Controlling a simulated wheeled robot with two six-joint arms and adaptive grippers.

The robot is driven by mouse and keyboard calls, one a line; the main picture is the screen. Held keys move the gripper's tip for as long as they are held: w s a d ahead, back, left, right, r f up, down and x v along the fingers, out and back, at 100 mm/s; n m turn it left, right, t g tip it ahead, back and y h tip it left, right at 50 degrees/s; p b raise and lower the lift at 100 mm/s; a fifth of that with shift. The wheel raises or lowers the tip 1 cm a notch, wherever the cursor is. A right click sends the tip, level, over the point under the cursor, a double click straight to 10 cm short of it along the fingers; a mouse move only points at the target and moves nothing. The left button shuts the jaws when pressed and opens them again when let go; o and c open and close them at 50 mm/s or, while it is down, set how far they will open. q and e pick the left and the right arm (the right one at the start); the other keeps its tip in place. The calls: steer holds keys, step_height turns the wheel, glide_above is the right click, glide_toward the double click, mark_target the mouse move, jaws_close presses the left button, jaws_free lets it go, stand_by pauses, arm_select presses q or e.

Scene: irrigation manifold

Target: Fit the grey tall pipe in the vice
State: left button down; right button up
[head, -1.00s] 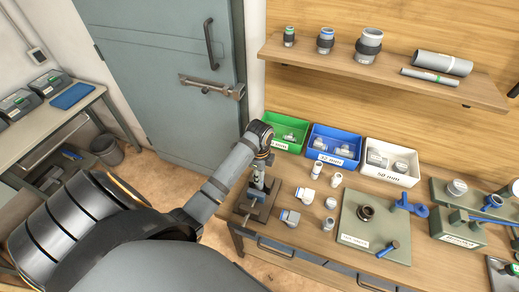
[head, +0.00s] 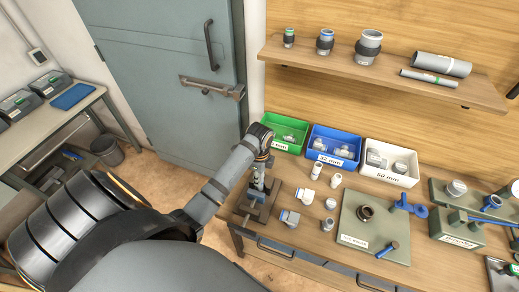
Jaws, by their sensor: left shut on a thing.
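The vice (head: 247,213) is a dark metal clamp on the left end of the workbench. My left gripper (head: 257,186) points down right above the vice and is shut on a slim grey piece, which I take to be the grey tall pipe. The fingers and wrist hide most of this piece. I cannot tell whether its lower end is between the vice jaws. My right gripper is not in view.
White and grey fittings (head: 290,218) stand just right of the vice. Green (head: 285,146), blue (head: 318,155) and white (head: 408,178) bins line the back. A grey-green plate (head: 350,225) lies further right. A shelf (head: 390,82) with pipes and couplings hangs above.

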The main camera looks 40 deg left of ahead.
arm_select(q)
steer(key=shift+f, duration=0.55)
stand_by(0.4)
steer(key=shift+f, duration=0.45)
steer(key=shift+f, duration=0.8)
stand_by(0.6)
steer(key=c, duration=1)
jaws_free()
steer(key=shift+o, duration=0.5)
steer(key=shift+o, duration=1.3)
